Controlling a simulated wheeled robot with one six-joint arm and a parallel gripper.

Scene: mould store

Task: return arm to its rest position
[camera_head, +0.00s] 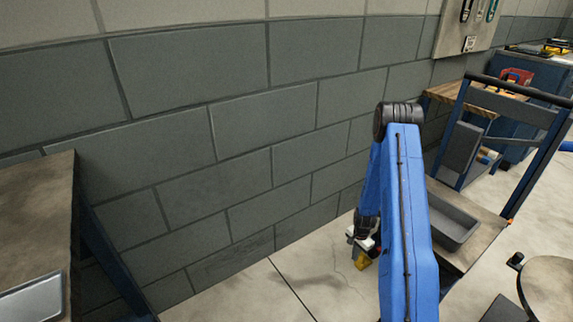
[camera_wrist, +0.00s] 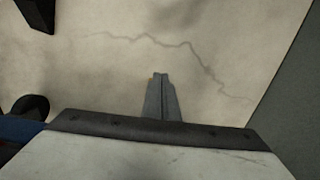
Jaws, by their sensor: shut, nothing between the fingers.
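My blue arm stands up in the middle right of the head view, bent at a black elbow, with its forearm hanging down behind the upper arm. My gripper (camera_wrist: 161,78) points down at the pale floor in the wrist view. Its two grey fingers are together, with nothing between them. In the head view my gripper (camera_head: 362,262) is small and partly hidden by my own arm, low near the foot of the wall and above the floor.
A grey block wall (camera_head: 240,130) runs along the left and back. A table (camera_head: 35,215) with a metal tray (camera_head: 32,300) stands at left. A cart (camera_head: 480,225) bearing a grey tray (camera_head: 452,222) is close right of my arm. A round-topped stool (camera_head: 550,290) is at lower right. Cracked floor (camera_head: 260,298) is clear.

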